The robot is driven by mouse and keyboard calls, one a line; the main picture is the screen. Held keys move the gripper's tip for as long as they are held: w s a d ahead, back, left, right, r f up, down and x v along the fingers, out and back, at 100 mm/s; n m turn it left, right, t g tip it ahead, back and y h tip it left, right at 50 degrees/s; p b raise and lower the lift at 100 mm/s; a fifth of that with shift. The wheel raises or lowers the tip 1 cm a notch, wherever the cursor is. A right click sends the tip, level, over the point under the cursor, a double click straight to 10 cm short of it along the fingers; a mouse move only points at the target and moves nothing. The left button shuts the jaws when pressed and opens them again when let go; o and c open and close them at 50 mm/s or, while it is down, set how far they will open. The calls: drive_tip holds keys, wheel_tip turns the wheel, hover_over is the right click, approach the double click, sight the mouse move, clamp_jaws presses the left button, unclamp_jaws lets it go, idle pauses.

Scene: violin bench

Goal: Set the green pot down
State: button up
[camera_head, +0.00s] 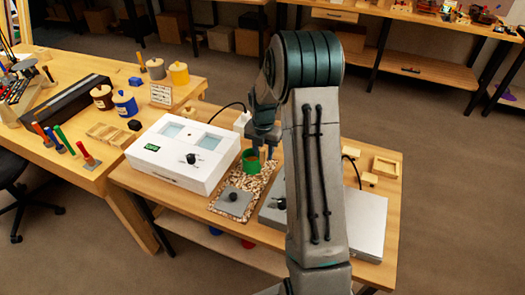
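The green pot (251,165) is small, upright and open-topped, with a reddish-brown inside. It shows over the far part of a speckled mat (219,206). My gripper (262,149) points down right at the pot's far and right side, with its fingers close to the rim. The fingers are small and partly hidden, so I cannot tell whether they close on the pot. I also cannot tell whether the pot touches the mat or is held just above it.
A grey device (272,212) stands right, partly behind my arm. Small wooden trays (386,167) lie far right.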

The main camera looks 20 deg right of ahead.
wheel_tip(320, 180, up, 12)
drive_tip(key=s+a+r+m+t, duration=0.1)
drive_tip(key=s+a+r+m, duration=0.25)
drive_tip(key=s+m, duration=0.25)
drive_tip(key=s+a+r+m+t, duration=0.1)
drive_tip(key=s+a+r+m, duration=0.25)
drive_tip(key=s+m, duration=0.35)
drive_tip(key=s+a+f+m, duration=0.1)
drive_tip(key=s+a+m, duration=0.1)
drive_tip(key=s+m, duration=0.5)
drive_tip(key=s+a+f+m+t, duration=0.1)
drive_tip(key=s+a+m, duration=0.1)
drive_tip(key=s+m, duration=0.5)
drive_tip(key=shift+a+b, duration=0.3)
drive_tip(key=shift+a, duration=0.05)
